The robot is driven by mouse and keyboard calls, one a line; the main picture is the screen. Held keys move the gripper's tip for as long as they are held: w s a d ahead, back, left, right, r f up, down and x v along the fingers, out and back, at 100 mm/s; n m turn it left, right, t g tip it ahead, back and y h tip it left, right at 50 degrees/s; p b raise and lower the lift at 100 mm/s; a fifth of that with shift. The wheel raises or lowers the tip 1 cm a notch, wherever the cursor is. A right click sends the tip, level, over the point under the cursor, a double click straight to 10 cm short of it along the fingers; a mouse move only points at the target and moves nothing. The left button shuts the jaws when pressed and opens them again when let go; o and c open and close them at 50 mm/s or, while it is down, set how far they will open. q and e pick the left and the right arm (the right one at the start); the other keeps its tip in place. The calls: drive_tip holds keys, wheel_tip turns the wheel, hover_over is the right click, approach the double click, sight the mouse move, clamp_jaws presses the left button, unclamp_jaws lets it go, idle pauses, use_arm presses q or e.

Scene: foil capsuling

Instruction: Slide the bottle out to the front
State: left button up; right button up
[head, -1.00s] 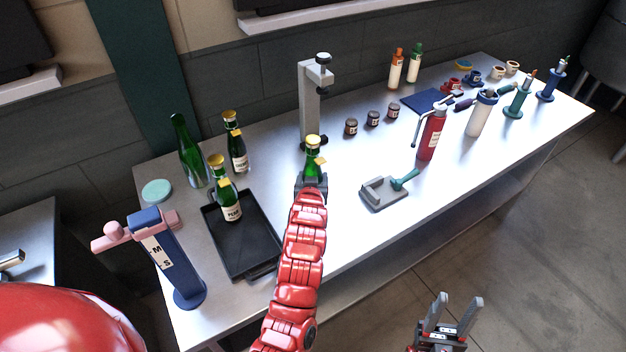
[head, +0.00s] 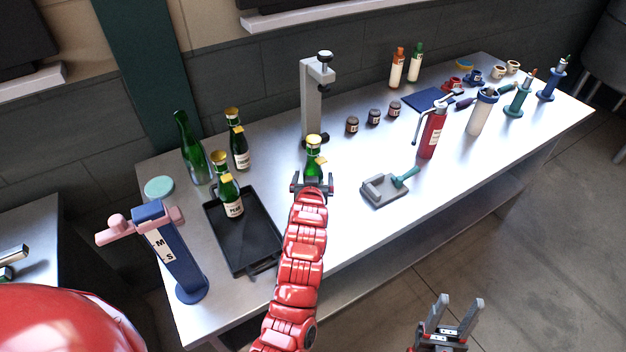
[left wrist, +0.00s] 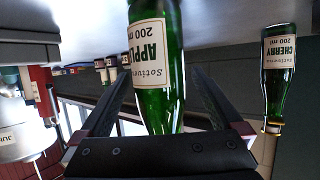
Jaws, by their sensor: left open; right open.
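The green apple bottle (head: 313,158) with a gold top stands on the table just in front of the grey capsuling stand (head: 311,105). My left gripper (head: 313,184) is open at the bottle's near side and hides its lower part. In the left wrist view the bottle (left wrist: 158,60), labelled APPLE, appears upside down between the two spread fingers, with gaps on both sides. My right gripper (head: 449,312) is open and empty, low in front of the table.
A black tray (head: 256,238) with a pear bottle (head: 230,196) lies to the left, with a cherry bottle (head: 238,145) behind. A grey block with a teal handle (head: 384,190) stands to the right. Small dark jars (head: 373,117) stand behind right. The table's front edge near the bottle is clear.

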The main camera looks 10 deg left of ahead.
use_arm(q)
drive_tip(key=shift+s+d, duration=0.15)
drive_tip(key=shift+s, duration=0.25)
drive_tip(key=p+v, duration=0.5)
drive_tip(key=v, duration=1.1)
drive_tip(key=shift+s+r+p, duration=0.2)
drive_tip(key=shift+r+p, duration=0.1)
drive_tip(key=shift+r, duration=0.05)
